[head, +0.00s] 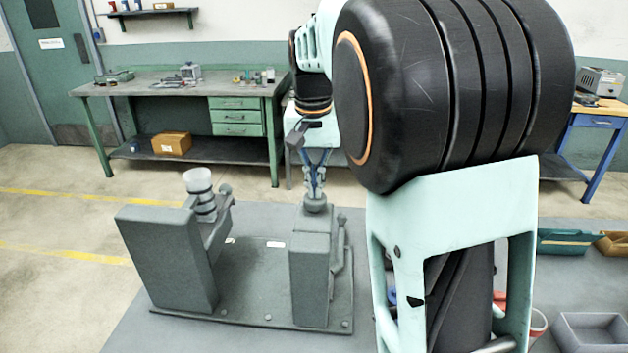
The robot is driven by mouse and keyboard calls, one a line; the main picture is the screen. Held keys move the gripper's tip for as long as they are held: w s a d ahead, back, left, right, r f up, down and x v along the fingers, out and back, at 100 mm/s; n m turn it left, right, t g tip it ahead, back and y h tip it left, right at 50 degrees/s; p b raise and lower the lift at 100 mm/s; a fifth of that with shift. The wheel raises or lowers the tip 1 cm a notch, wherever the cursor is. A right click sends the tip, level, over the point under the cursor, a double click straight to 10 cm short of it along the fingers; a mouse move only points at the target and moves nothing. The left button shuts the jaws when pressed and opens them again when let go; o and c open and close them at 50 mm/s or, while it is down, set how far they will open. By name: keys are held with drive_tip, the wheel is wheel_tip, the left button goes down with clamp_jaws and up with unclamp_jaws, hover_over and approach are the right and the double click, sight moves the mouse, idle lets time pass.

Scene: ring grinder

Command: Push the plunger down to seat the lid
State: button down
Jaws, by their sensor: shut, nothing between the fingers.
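A grey machine stands on a flat base plate (255,290) with bolts along its edge. Its right block (310,270) is tall and has a rounded grey knob (316,203) on top, which looks like the plunger. My gripper (316,193) is shut and points down directly over this knob. Its fingertips look touching or very near it; I cannot tell which. The left block (165,255) has a bracket beside it carrying a stacked grey cylinder with a pale, cup-like top (197,180). I cannot clearly make out the lid.
My arm covers much of the centre and right. A lever (340,252) stands at the right block's side. A grey tray (590,333), a green bin (573,241) and a partly hidden red cup (537,322) lie at right. A green workbench (180,90) stands behind.

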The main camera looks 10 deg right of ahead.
wheel_tip(320, 180, up, 9)
drive_tip(key=p, duration=0.7)
drive_tip(key=shift+f, duration=0.2)
